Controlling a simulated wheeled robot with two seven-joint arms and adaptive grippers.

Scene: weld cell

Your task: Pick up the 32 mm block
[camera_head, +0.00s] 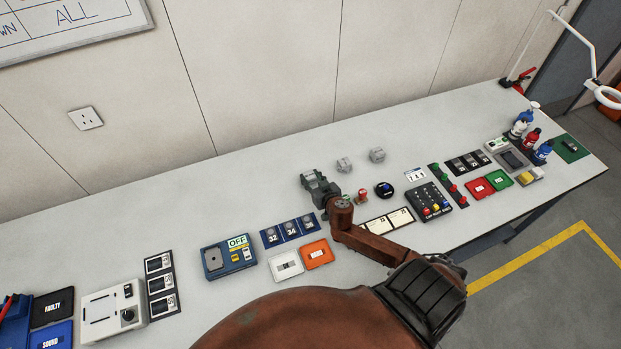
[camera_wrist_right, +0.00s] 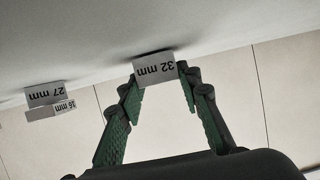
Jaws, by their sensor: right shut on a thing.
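The 32 mm block (camera_wrist_right: 155,67) is a small grey block with its label upside down in the right wrist view. It sits between the green-padded fingertips of my right gripper (camera_wrist_right: 158,80), which is shut on it. Whether the block touches the bench is not clear. My left gripper is not in view.
Two grey blocks (camera_head: 344,164) (camera_head: 377,155) stand right of the gripper; the wrist view shows blocks marked 27 mm (camera_wrist_right: 45,94) and 16 mm (camera_wrist_right: 64,107). A red-topped item (camera_head: 361,195) is close by. Number plates (camera_head: 290,230) lie in front. The bench behind is clear.

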